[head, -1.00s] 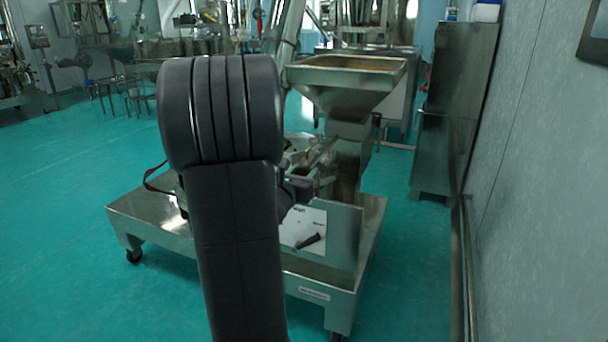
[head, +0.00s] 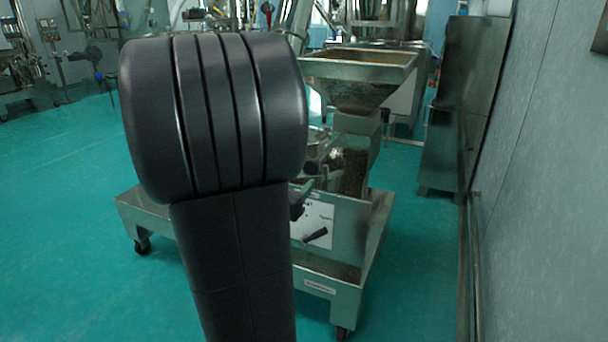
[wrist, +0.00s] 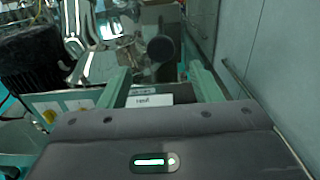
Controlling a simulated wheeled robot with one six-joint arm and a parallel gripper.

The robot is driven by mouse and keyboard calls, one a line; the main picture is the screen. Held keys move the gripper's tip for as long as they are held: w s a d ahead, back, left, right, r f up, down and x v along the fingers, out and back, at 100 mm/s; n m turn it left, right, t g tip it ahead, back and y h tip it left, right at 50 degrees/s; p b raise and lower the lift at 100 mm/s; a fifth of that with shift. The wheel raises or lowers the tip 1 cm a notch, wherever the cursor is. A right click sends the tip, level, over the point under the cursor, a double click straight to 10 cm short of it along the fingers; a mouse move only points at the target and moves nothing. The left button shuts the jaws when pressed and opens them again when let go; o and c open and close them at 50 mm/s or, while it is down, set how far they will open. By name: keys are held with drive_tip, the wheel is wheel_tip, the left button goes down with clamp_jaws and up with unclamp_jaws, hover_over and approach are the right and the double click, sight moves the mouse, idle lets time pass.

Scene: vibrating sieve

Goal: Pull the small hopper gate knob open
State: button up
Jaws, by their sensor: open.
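The hopper gate knob appears to be the dark round knob (wrist: 160,48) in the wrist view. It sits ahead of my gripper (wrist: 159,82), roughly in line with the gap between the fingers. My gripper is open, its two greenish fingers apart with no object held between them. The small hopper (head: 360,75) is the steel funnel on top of the machine in the head view. I cannot surely tell the knob from nearby dark parts in that view.
A white panel with a black lever (head: 315,236) is on the machine's front. The machine stands on a wheeled steel base (head: 331,286). A steel cabinet (head: 455,110) and the grey wall (head: 540,180) are at right. Green floor (head: 70,190) is clear at left.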

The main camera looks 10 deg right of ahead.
sight(310, 167)
drive_tip(key=v, duration=0.3)
drive_tip(key=shift+s+a, duration=0.15)
drive_tip(key=shift+s, duration=0.1)
drive_tip(key=shift+w, duration=0.1)
drive_tip(key=x, duration=1.3)
drive_tip(key=shift+w+d, duration=0.25)
drive_tip(key=shift+d, duration=0.05)
drive_tip(key=shift+w+d+p, duration=0.2)
drive_tip(key=shift+w+p, duration=0.15)
drive_tip(key=shift+p, duration=0.25)
